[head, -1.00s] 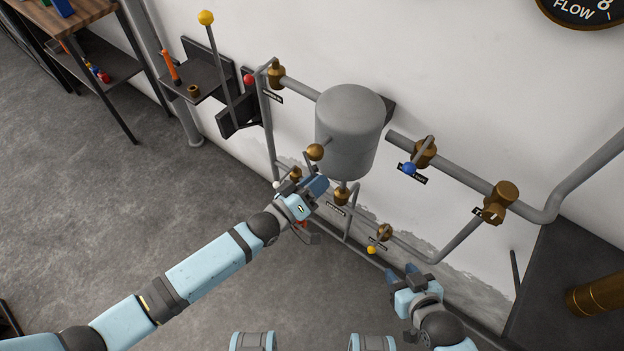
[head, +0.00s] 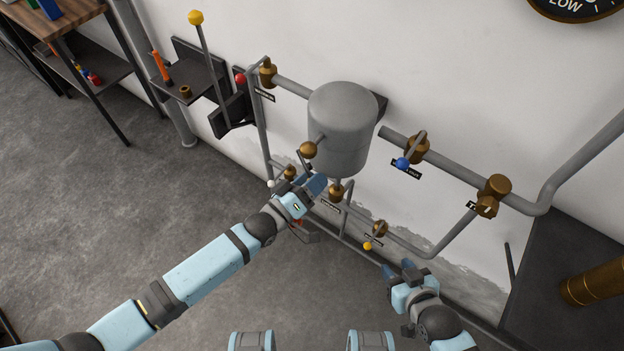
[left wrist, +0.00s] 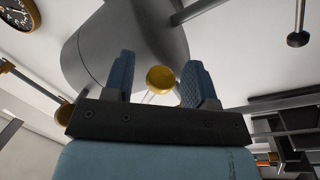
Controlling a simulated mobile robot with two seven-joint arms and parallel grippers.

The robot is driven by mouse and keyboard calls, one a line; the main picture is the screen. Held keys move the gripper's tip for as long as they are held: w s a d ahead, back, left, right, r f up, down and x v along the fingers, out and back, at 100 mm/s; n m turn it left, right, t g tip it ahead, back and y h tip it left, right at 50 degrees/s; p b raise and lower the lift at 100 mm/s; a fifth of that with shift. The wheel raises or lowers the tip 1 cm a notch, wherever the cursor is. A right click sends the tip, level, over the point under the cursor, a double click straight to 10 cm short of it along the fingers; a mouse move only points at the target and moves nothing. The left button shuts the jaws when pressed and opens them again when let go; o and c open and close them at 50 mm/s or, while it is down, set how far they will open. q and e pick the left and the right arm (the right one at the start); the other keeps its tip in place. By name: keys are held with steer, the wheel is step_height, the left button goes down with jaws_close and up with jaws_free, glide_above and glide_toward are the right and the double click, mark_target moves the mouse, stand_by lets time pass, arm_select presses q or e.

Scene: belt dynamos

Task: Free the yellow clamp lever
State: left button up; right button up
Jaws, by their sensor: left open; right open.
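A long lever with a yellow ball knob (head: 196,17) stands tilted from a dark bracket on the wall at the upper left. A small valve with a yellow knob (head: 367,246) sits on the low pipe; I cannot tell which is the clamp lever. My left gripper (head: 315,184) is open just below the grey tank (head: 342,130) and its brass-yellow ball (head: 308,150). In the left wrist view a yellow ball (left wrist: 160,79) appears between the open fingers, apparently uncontacted. My right gripper (head: 398,268) is open and empty, to the lower right of the small yellow knob.
Pipes and brass valves line the wall, one with a blue knob (head: 403,164). A red knob (head: 240,78) is beside the long lever. A small shelf (head: 178,88) holds an orange tool. A dark bench (head: 545,300) stands at right. The floor at left is clear.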

arm_select(q)
steer(key=shift+a, duration=0.1)
steer(key=b+v, duration=0.1)
steer(key=v, duration=1.2)
steer(key=shift+s+a, duration=0.25)
steer(key=shift+s, duration=0.05)
steer(key=shift+r, duration=0.1)
